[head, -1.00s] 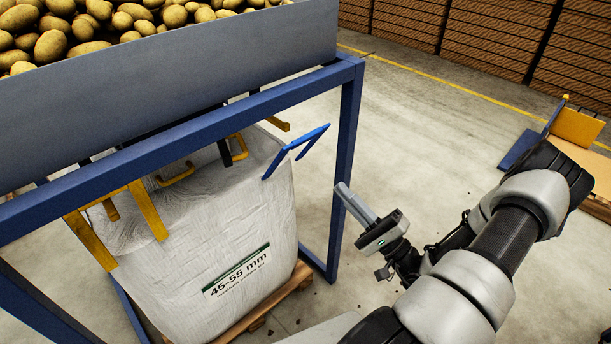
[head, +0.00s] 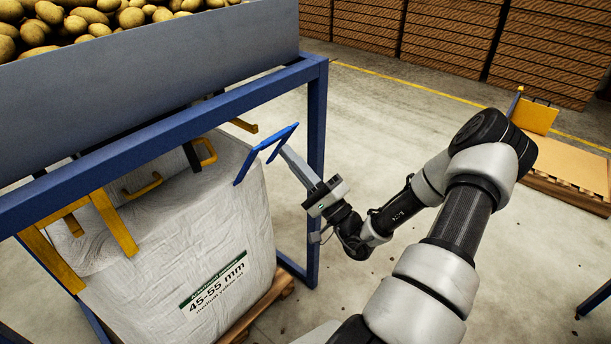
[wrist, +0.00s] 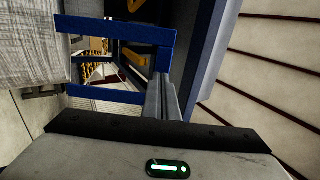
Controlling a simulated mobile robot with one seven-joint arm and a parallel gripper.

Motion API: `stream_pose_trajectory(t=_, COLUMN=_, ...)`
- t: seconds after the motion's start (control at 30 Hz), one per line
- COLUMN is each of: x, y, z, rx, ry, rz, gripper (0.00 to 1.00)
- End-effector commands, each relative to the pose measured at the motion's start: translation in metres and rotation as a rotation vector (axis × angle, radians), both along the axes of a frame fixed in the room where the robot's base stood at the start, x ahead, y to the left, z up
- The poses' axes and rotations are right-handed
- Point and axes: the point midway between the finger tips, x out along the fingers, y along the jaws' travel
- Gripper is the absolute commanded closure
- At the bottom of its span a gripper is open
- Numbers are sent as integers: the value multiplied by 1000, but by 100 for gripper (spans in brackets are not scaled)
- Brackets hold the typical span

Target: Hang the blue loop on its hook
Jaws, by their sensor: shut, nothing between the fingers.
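The blue loop (head: 268,147) stands up from the near right corner of the white bulk bag (head: 225,215), slanting toward the frame post. It also shows in the wrist view (wrist: 118,42) as two bars joined by a cross strap. My gripper (head: 284,152) is shut and empty, its fingertips right beside the loop's upper right end. In the wrist view the fingers (wrist: 162,92) overlap the cross strap; I cannot tell whether they touch it. A short yellow bar (head: 243,125), possibly a hook, sticks out under the blue frame, behind the loop.
The blue frame's post (head: 316,150) stands just behind my gripper, and its top beam (head: 150,138) runs above the bag. Yellow straps (head: 115,222) rise at the bag's left. A potato-filled hopper (head: 170,70) sits above.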

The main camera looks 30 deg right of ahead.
Motion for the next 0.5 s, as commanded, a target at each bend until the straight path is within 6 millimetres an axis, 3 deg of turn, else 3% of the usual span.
stream_pose_trajectory(t=0.2, x=13, y=4, z=8, rx=-1, ry=0, rz=-1, gripper=100)
stream_pose_trajectory(t=0.5, x=14, y=5, z=9, rx=-1, ry=1, rz=-1, gripper=100)
